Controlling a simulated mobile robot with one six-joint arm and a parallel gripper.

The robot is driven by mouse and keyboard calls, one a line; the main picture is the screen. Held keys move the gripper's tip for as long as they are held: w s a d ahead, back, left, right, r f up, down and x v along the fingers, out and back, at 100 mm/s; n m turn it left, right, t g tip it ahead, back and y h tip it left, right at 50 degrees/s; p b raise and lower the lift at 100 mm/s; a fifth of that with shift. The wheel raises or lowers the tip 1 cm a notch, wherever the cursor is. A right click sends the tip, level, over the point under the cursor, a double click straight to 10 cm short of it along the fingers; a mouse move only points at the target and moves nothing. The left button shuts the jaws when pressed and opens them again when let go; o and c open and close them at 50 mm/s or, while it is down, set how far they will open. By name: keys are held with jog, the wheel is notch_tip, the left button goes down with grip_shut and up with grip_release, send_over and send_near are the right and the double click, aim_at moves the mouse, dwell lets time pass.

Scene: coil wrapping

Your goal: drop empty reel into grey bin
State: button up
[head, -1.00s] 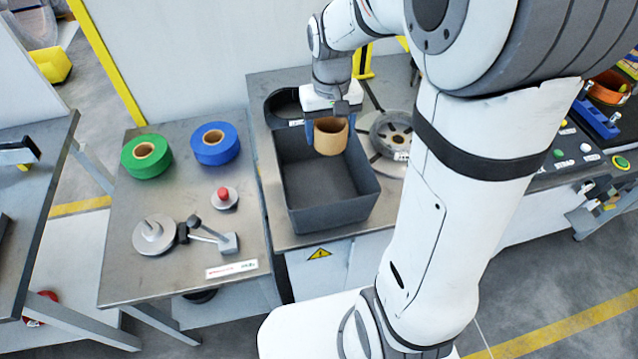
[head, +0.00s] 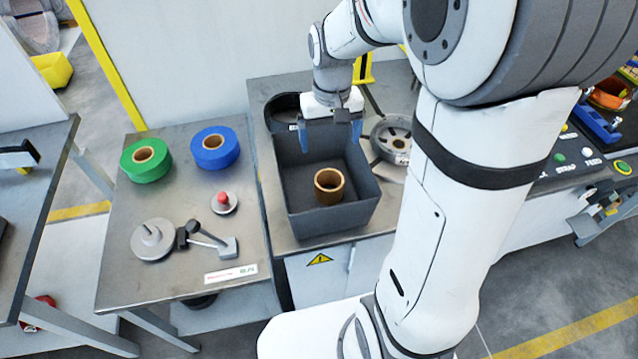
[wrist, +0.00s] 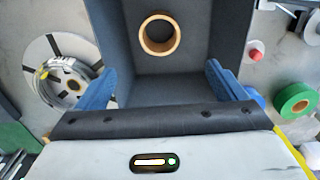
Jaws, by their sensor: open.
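The empty reel, a short brown cardboard ring (head: 329,186), is inside the grey bin (head: 335,222), toward its front right. In the wrist view the reel (wrist: 159,52) shows its open hollow end, with the bin's dark walls around it. My gripper (head: 331,138) is above the back part of the bin, apart from the reel. In the wrist view its two blue fingers (wrist: 160,85) are wide apart with nothing between them.
A green roll (head: 146,160) and a blue roll (head: 214,148) lie on the left table, with a red button (head: 224,201) and a metal lever device (head: 208,238). A round spoked fixture (head: 392,138) sits right of the bin. A dark oval container (head: 284,110) is behind it.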

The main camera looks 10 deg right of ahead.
notch_tip(320, 180, up, 8)
jog(key=shift+f, duration=0.2)
dwell(0.4)
jog(key=s+f+t, duration=0.2)
jog(key=s+t, duration=0.1)
jog(key=s, duration=1.1)
jog(key=shift+s, duration=0.35)
dwell(1.0)
